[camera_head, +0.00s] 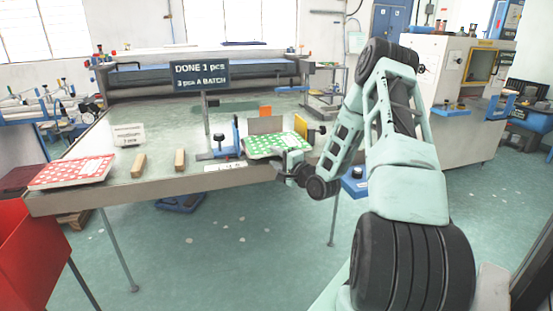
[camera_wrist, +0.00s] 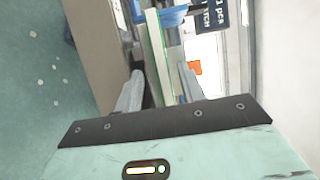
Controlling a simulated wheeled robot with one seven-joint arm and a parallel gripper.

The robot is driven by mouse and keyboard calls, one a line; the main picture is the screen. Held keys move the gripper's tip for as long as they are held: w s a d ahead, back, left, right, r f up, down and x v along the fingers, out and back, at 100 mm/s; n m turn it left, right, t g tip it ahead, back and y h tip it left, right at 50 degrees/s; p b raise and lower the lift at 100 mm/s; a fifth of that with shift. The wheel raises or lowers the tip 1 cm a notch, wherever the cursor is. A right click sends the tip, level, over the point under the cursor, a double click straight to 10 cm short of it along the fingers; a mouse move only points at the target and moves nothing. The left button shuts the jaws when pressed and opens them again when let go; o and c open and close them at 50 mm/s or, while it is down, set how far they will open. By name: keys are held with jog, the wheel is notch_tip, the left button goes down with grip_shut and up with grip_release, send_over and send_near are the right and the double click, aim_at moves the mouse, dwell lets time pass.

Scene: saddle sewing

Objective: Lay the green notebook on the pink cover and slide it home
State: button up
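The green notebook (camera_head: 276,144), with white dots, is at the front edge of the table, among the blue and yellow fixture pieces. My gripper (camera_head: 291,163) is at its near right edge. In the wrist view the notebook's edge (camera_wrist: 158,50) stands between the two fingers of my gripper (camera_wrist: 161,72). The fingers are apart; I cannot tell whether both touch it. A pinkish-red, white-dotted booklet or cover (camera_head: 72,172) lies at the table's left corner. No separate pink cover shows clearly under the green notebook.
A blue clamp (camera_head: 229,146) stands left of the notebook, a grey-brown plate (camera_head: 265,125) behind it and a yellow block (camera_head: 312,135) to its right. Two wooden blocks (camera_head: 138,166) and a dark sign (camera_head: 201,72) are further left. Table space (camera_head: 107,186) between the red booklet and the blocks is clear.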

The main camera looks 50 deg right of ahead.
jog(key=shift+s, duration=0.1)
jog(key=s+a, duration=0.5)
jog(key=s, duration=0.3)
jog(key=shift+s, duration=0.15)
dwell(1.2)
jog(key=shift+a, duration=0.1)
dwell(0.4)
jog(key=w+a+n+g+y, duration=0.3)
jog(key=a+n+g, duration=0.3)
jog(key=a, duration=0.7)
jog(key=w+a+n+g+y, duration=0.25)
jog(key=a+n, duration=0.55)
jog(key=a, duration=0.4)
jog(key=s+a+r+n+g, duration=0.2)
jog(key=s+a, duration=0.4)
jog(key=s, duration=0.3)
jog(key=s+a+r+n+g+h, duration=0.1)
jog(key=s+a+n+g, duration=0.3)
jog(key=s, duration=0.5)
jog(key=s+a+r+n+g+h, duration=0.1)
jog(key=s+a+r+n+g, duration=0.2)
jog(key=s+a+n, duration=0.4)
jog(key=shift+s+a+r+n+g, duration=0.35)
jog(key=shift+s+a, duration=0.5)
jog(key=shift+s, duration=0.4)
